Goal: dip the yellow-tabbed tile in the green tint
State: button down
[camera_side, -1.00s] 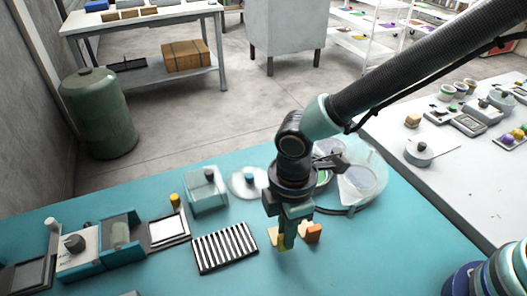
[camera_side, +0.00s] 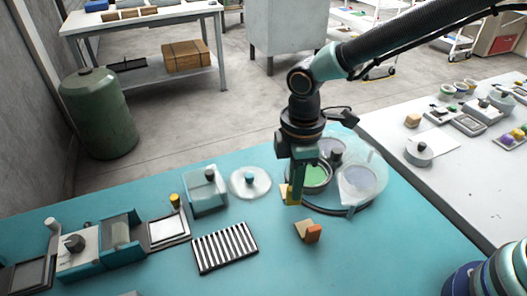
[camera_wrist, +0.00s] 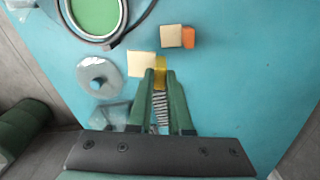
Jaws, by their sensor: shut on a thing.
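The yellow-tabbed tile is a cream square, seen in the wrist view (camera_wrist: 143,64), with a yellow tab (camera_wrist: 160,68). My gripper (camera_wrist: 162,78) is shut on the tab, and the tile sticks out to the left of the fingers. In the side view my gripper (camera_side: 294,192) holds the tile (camera_side: 284,190) above the teal table, just left of the round tint tray. The green tint (camera_side: 316,176) lies in an open round pot in that tray, partly hidden behind my gripper. In the wrist view the green tint (camera_wrist: 95,14) is at the upper left, apart from the tile.
A striped black-and-white rack (camera_side: 225,248), a clear disc with a teal knob (camera_side: 250,181) and a clear box (camera_side: 206,190) lie to the left.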

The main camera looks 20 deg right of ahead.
jog(key=w+d+f+m, duration=0.1)
jog(key=w+d+m, duration=0.1)
jog(key=w+d, duration=0.4)
jog(key=shift+w+d+m, duration=0.25)
jog(key=shift+d+m, duration=0.05)
jog(key=shift+d, duration=0.95)
jog(key=shift+f, duration=0.45)
jog(key=shift+f, duration=0.3)
jog(key=shift+f, duration=0.35)
jog(key=shift+f, duration=0.35)
jog(key=shift+f, duration=0.55)
jog(key=shift+r, duration=0.15)
dwell(2.3)
